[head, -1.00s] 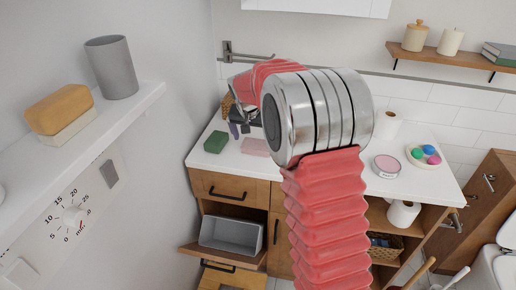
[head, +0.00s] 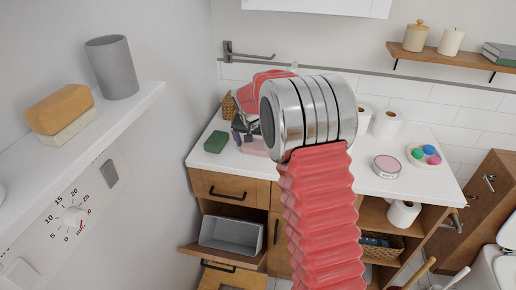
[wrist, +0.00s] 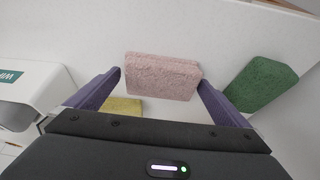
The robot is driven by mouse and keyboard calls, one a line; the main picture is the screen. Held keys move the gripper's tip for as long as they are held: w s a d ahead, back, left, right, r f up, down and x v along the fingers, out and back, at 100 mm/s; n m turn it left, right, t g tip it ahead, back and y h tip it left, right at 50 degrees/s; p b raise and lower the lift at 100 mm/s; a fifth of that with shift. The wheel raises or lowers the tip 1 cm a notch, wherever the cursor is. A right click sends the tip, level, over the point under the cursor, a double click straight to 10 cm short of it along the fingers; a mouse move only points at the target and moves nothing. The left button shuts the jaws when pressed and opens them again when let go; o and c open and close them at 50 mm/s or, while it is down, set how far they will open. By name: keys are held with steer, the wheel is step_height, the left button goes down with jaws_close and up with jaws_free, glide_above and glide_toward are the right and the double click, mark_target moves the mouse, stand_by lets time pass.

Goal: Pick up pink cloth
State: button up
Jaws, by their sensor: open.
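The pink cloth (wrist: 162,75) is a folded, fuzzy block on the white counter. In the wrist view it lies between the tips of my open gripper (wrist: 160,85), with a finger near each end. Whether either finger touches it, I cannot tell. In the head view only part of the pink cloth (head: 256,147) shows, beside my gripper (head: 240,133), and my arm hides much of that area.
A green sponge or cloth (wrist: 261,84) lies close to the right finger. A yellow cloth (wrist: 121,105) lies near the left finger, partly hidden. A white box (wrist: 36,92) stands at left.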

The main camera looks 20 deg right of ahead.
mark_target(257, 145)
steer(key=shift+c, duration=0.6)
steer(key=c, duration=0.8)
steer(key=shift+r, duration=0.15)
step_height(257, 145, up, 10)
steer(key=shift+f, duration=0.1)
